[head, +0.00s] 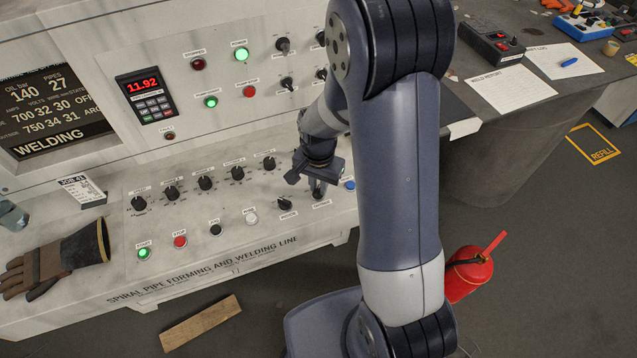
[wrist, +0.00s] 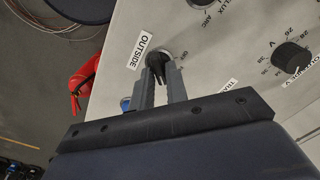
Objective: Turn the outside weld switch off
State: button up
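The outside weld switch (wrist: 158,63) is a black rotary knob on the pale panel. It shows in the wrist view beside a white label reading OUTSIDE (wrist: 143,48). A small ON mark (wrist: 181,58) is printed to the right of the knob. My gripper (wrist: 160,76) points at the switch, with its two grey fingers apart, one on each side of the knob's handle. I cannot tell whether the fingertips touch it. In the head view my gripper (head: 318,192) is low over the right end of the lower knob row and mostly hides the switch.
A row of black dials (head: 205,183) lies left of my gripper. A blue button (head: 350,184) is close on its right, and another selector (head: 285,203) on its left. A red extinguisher (head: 470,275) stands on the floor at the right.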

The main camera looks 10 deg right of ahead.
grip_shut()
jog(key=shift+n, duration=0.3)
jog(key=n+b, duration=0.2)
jog(key=n, duration=0.1)
jog(key=shift+w+f+n, duration=0.1)
jog(key=shift+n, duration=0.3)
jog(key=n+b, duration=0.1)
jog(key=n, duration=0.3)
jog(key=shift+a+n+b, duration=0.1)
jog(key=shift+n+b, duration=0.2)
jog(key=shift+b, duration=0.1)
jog(key=n+b, duration=0.1)
jog(key=n, duration=0.3)
jog(key=shift+a, duration=0.1)
jog(key=shift+n+b, duration=0.5)
jog(key=shift+n, duration=2)
jog(key=shift+o, duration=2.1)
grip_release()
